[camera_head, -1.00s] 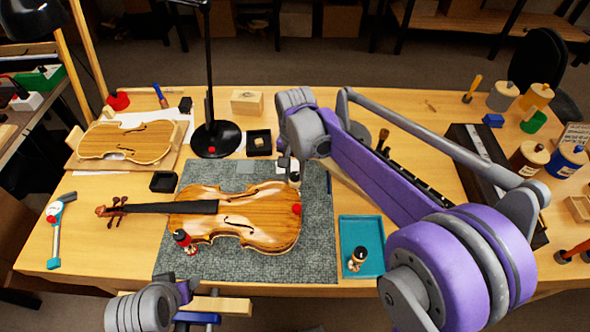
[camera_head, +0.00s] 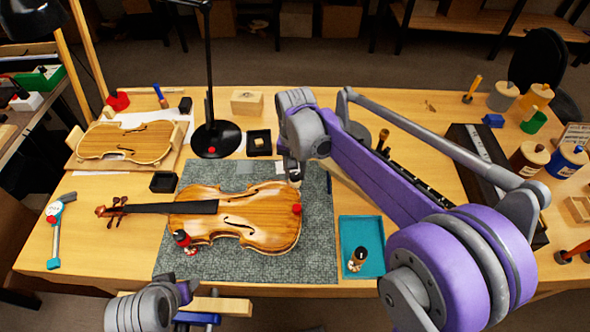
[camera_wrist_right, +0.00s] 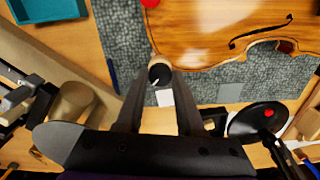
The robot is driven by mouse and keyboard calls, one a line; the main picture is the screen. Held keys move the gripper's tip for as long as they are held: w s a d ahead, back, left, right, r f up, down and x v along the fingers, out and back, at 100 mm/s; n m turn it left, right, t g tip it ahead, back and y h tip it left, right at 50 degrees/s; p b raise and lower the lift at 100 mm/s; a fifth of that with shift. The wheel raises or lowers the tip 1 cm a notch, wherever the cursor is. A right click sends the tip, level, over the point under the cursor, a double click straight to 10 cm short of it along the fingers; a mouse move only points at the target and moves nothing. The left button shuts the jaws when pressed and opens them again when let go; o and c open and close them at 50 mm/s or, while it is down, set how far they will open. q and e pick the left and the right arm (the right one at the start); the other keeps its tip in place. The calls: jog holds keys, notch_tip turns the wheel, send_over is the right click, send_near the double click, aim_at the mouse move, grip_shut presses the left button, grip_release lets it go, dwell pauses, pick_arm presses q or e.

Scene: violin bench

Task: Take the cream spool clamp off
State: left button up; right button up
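A small clamp with a round black knob (camera_wrist_right: 160,75) stands at the edge of the violin (camera_head: 262,228), at the upper right of its body in the head view. My right gripper (camera_head: 294,180) is down at this clamp. In the right wrist view its two fingers lie either side of the knob, close to it; whether they press on it I cannot tell. The clamp's cream body is mostly hidden. A red clamp (camera_head: 297,209) sits on the violin's right end, another red one (camera_head: 182,239) on its near edge. My left gripper (camera_head: 187,291) is at the bench's front edge, its fingers unclear.
The teal tray (camera_head: 348,232), right of the grey mat (camera_head: 320,262), holds a cream clamp with a black knob (camera_head: 358,259). A black lamp base (camera_head: 216,140) and a small black tray (camera_head: 248,143) stand behind the mat. Jars and a long dark case (camera_head: 485,160) are at the right.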

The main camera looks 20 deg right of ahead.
aim_at(295, 176)
jog(key=o, duration=0.4)
notch_tip(295, 176, up, 11)
jog(key=shift+f+p, duration=0.1)
jog(key=shift+p, duration=0.25)
dwell(0.5)
jog(key=s+d+t, duration=0.1)
jog(key=s, duration=0.2)
jog(key=s+f+n, duration=0.1)
jog(key=s, duration=0.2)
jog(key=s+d+f+n+t+p, duration=0.1)
jog(key=s, duration=0.3)
jog(key=shift+s+d+f+t, duration=0.1)
jog(key=shift+d+f+t, duration=0.1)
jog(key=shift+d+t, duration=0.15)
jog(key=shift+o, duration=0.2)
jog(key=s+d+f+n+t, duration=0.1)
jog(key=s+f+n+t, duration=0.1)
jog(key=s+f, duration=0.5)
jog(key=s, duration=0.3)
jog(key=shift+d+n+p, duration=0.3)
jog(key=shift+d, duration=0.05)
jog(key=shift+o, duration=0.6)
jog(key=shift+s+f+t, duration=0.35)
